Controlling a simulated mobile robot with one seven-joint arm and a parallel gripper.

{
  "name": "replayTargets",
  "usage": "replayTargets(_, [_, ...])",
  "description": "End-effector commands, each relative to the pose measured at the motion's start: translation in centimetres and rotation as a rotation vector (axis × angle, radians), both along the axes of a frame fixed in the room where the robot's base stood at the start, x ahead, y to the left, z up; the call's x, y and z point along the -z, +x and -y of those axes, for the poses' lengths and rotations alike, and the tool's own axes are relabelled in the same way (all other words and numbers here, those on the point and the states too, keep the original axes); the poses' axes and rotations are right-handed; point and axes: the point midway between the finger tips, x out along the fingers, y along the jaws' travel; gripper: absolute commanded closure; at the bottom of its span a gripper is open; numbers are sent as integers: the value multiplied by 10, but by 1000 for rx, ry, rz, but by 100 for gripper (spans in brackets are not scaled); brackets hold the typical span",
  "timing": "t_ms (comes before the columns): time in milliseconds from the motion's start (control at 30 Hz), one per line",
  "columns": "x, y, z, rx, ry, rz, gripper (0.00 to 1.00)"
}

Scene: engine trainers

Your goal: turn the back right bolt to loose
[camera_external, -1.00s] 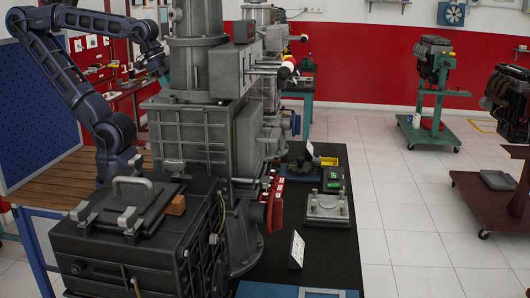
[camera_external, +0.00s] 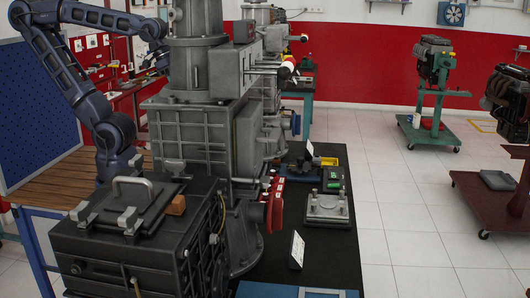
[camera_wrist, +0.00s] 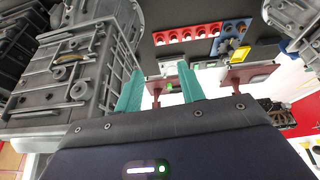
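A flat metal plate (camera_external: 327,209) with bolt-like knobs and a raised middle lies on the black bench top in the external view. I cannot tell for sure which bolt is the back right one or how far it is turned. My gripper (camera_wrist: 160,78) shows two green fingers apart with nothing between them in the wrist view. In the external view, my gripper is largely hidden behind the tall grey machine, well away from the plate.
The tall grey machine (camera_external: 190,128) stands between my arm and the plate. A dark ribbed box (camera_external: 125,255) stands in front. A red strip with several round parts (camera_wrist: 188,35) and a blue holder (camera_wrist: 234,32) show in the wrist view.

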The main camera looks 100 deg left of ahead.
Motion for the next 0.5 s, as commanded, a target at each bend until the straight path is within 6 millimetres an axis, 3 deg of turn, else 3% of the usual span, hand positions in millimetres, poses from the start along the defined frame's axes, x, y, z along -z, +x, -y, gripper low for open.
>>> replayTargets(500, [-4,172,-14,-148,-168,154,61])
